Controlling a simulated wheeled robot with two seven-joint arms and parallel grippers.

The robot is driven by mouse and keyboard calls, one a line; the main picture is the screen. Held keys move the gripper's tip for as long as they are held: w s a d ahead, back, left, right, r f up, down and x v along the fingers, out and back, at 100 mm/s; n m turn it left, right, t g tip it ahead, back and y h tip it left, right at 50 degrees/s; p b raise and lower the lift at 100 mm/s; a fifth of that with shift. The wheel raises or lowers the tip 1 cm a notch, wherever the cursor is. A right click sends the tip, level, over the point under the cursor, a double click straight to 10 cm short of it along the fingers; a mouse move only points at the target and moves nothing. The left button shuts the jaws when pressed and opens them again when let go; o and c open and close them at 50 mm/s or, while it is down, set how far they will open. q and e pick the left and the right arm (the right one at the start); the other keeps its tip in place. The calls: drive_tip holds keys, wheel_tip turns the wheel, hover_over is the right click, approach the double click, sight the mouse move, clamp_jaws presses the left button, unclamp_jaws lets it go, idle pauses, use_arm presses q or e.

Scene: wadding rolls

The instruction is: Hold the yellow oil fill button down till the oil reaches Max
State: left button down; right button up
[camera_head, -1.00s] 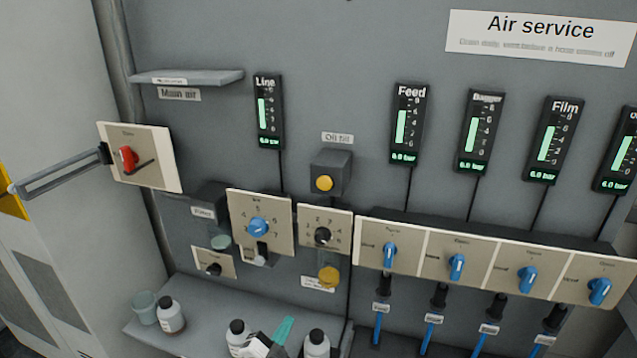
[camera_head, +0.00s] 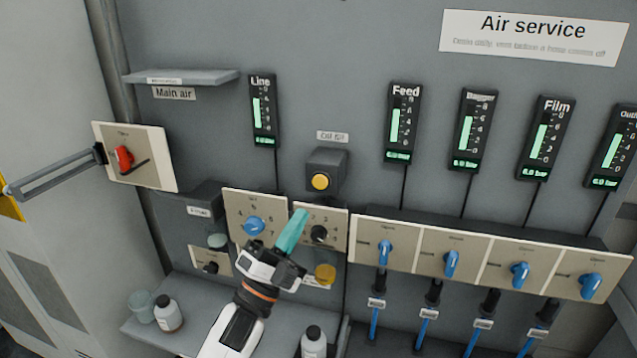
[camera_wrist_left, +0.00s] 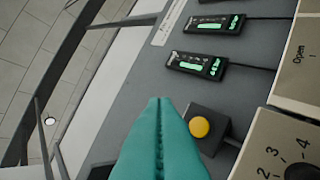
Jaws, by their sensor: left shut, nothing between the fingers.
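The yellow oil fill button (camera_head: 320,181) sits on a dark grey box under an "Oil fill" label (camera_head: 332,136) on the grey wall panel. It also shows in the left wrist view (camera_wrist_left: 200,127), just right of the fingertips. My left gripper (camera_head: 300,214) is shut and empty, its teal fingers pointing up, below and left of the button in the head view and apart from it. A yellow round part (camera_head: 325,273) shows lower down, partly behind my gripper. I cannot make out an oil level or a Max mark. My right gripper is not in view.
Dial plates (camera_head: 254,226) stand close behind my left gripper. A row of blue-knob plates (camera_head: 450,262) runs to the right. A red-handled switch (camera_head: 124,158) is at the left. Bottles (camera_head: 167,313) stand on the lower shelf.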

use_arm(q)
drive_tip(key=shift+w, duration=0.1)
drive_tip(key=b, duration=0.4)
approach(322, 179)
wheel_tip(322, 179, up, 4)
drive_tip(key=d, duration=0.2)
drive_tip(key=shift+w+d+r+b, duration=0.1)
drive_tip(key=shift+w+d+b, duration=0.1)
drive_tip(key=shift+w, duration=0.3)
drive_tip(key=shift+w+d+b, duration=0.15)
drive_tip(key=shift+w, duration=0.4)
idle(0.9)
drive_tip(key=shift+w+d+b, duration=0.15)
drive_tip(key=shift+w+b, duration=0.25)
drive_tip(key=shift+w, duration=0.05)
drive_tip(key=shift+w+d+b, duration=0.1)
drive_tip(key=shift+w+b, duration=0.25)
idle(4.0)
